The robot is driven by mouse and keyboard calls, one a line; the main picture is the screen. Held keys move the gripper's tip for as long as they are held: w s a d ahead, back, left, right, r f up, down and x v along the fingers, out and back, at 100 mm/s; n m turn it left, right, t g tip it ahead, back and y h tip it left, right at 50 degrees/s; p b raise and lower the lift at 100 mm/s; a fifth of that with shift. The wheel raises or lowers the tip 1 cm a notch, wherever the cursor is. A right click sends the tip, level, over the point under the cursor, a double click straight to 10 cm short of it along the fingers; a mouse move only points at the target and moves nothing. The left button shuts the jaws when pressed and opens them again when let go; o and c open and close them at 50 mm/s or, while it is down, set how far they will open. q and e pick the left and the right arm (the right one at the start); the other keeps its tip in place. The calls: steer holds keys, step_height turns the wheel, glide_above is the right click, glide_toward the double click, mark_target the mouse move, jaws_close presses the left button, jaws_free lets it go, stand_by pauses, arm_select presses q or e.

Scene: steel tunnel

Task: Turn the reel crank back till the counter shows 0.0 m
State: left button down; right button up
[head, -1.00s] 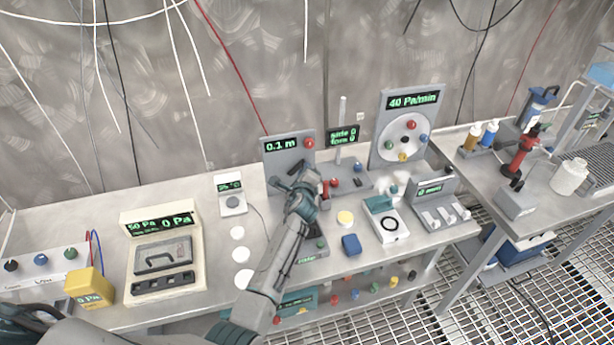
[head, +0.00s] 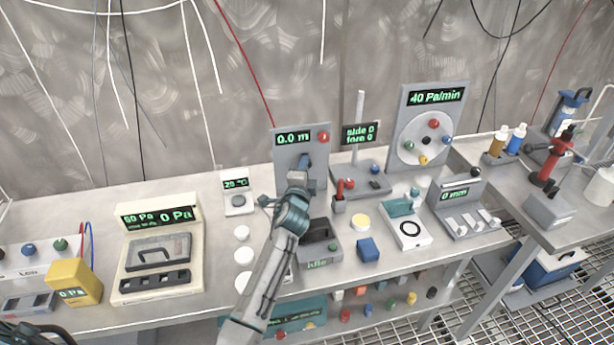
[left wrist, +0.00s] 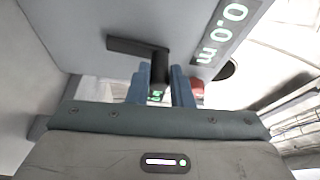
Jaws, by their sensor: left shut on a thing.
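The reel panel (head: 285,157) stands upright at the back of the bench, a grey plate with a green-lit counter (head: 293,139) that reads 0.0 m. The counter also shows rotated in the left wrist view (left wrist: 222,32), reading 0.0 m. The dark crank (left wrist: 135,46) is an arm on the panel face with a grip pointing toward my gripper. My left gripper (head: 304,163) is in front of the panel. In the left wrist view its blue fingers (left wrist: 161,82) are shut on the crank's grip, one on each side. My arm hides the panel's lower part in the head view.
A red knob (head: 323,137) sits at the panel's upper right. A post with a small display (head: 360,135) and a red-handled piece (head: 342,190) stand close on the right. A small temperature box (head: 237,196) is to the left. White discs (head: 242,233) lie in front of it.

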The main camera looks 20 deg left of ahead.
arm_select(q)
steer(key=shift+a+r, duration=0.15)
steer(key=shift+r, duration=0.3)
arm_select(e)
steer(key=shift+w+d+f, duration=0.25)
steer(key=shift+w+d, duration=0.05)
steer(key=shift+w, duration=0.2)
arm_select(q)
steer(key=c, duration=1.3)
jaws_free()
steer(key=shift+w+f, duration=0.1)
steer(key=shift+f, duration=0.2)
arm_select(e)
steer(key=shift+s, duration=0.3)
steer(key=shift+a, duration=0.15)
arm_select(q)
steer(key=s+d, duration=0.2)
steer(key=s, duration=0.8)
steer(key=shift+s+f+b, duration=0.3)
steer(key=shift+b, duration=0.15)
arm_select(e)
steer(key=shift+w+f, duration=0.2)
steer(key=shift+f, duration=0.05)
